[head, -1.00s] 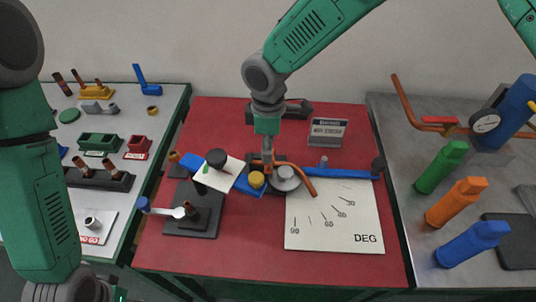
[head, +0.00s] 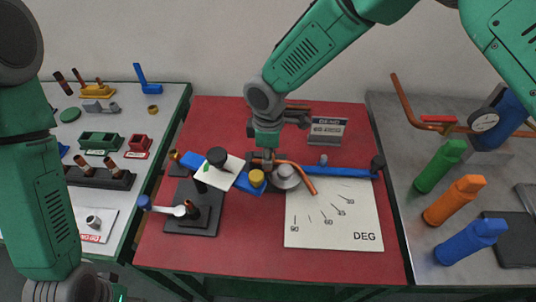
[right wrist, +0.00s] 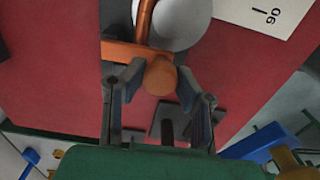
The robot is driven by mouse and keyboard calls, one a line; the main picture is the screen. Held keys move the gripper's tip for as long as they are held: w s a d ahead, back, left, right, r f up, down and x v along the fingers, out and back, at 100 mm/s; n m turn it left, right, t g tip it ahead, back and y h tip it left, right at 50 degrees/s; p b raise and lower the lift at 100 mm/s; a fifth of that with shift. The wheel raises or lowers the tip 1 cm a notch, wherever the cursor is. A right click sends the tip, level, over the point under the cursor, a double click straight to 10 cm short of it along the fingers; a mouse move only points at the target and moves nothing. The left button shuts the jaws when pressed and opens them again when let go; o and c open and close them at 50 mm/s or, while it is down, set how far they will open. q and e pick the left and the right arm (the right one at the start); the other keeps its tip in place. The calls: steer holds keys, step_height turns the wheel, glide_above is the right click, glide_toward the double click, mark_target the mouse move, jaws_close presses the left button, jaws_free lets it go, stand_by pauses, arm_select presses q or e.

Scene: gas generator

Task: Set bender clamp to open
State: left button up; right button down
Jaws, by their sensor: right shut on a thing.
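The bender with its blue bar (head: 345,173) stands on the red table, with a round grey wheel (head: 286,177) at its middle. A bent copper tube (head: 306,183) runs past the wheel. My right gripper (head: 262,158) is beside the wheel, reached in from above. In the right wrist view its fingers (right wrist: 157,82) are shut on the orange clamp handle (right wrist: 160,77), whose round end faces the camera. An orange arm (right wrist: 125,50) joins the handle next to the grey wheel. In the head view the gripper mostly hides the clamp.
A white angle board (head: 335,230) lies in front of the bender. A dark stand with a lever (head: 196,218) is at the left of the table. The red table's front is clear.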

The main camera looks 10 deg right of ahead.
steer(key=shift+w+r, duration=0.1)
steer(key=shift+w+r+g, duration=0.3)
steer(key=shift+w+g, duration=0.05)
steer(key=shift+g, duration=0.35)
steer(key=shift+w+d+r+g+y+b, duration=0.2)
steer(key=shift+w+g+y+b, duration=0.15)
steer(key=shift+g, duration=0.45)
steer(key=w+g+b, duration=0.1)
steer(key=b, duration=0.2)
steer(key=w+r+g+b, duration=0.1)
steer(key=g+b, duration=0.1)
steer(key=b, duration=0.1)
steer(key=shift+d+y, duration=0.15)
steer(key=shift+y, duration=0.1)
steer(key=shift+w+r+g+b, duration=0.2)
steer(key=shift+r+g+b, duration=0.15)
steer(key=shift+b, duration=0.3)
steer(key=c, duration=1.2)
jaws_free()
steer(key=shift+f, duration=0.1)
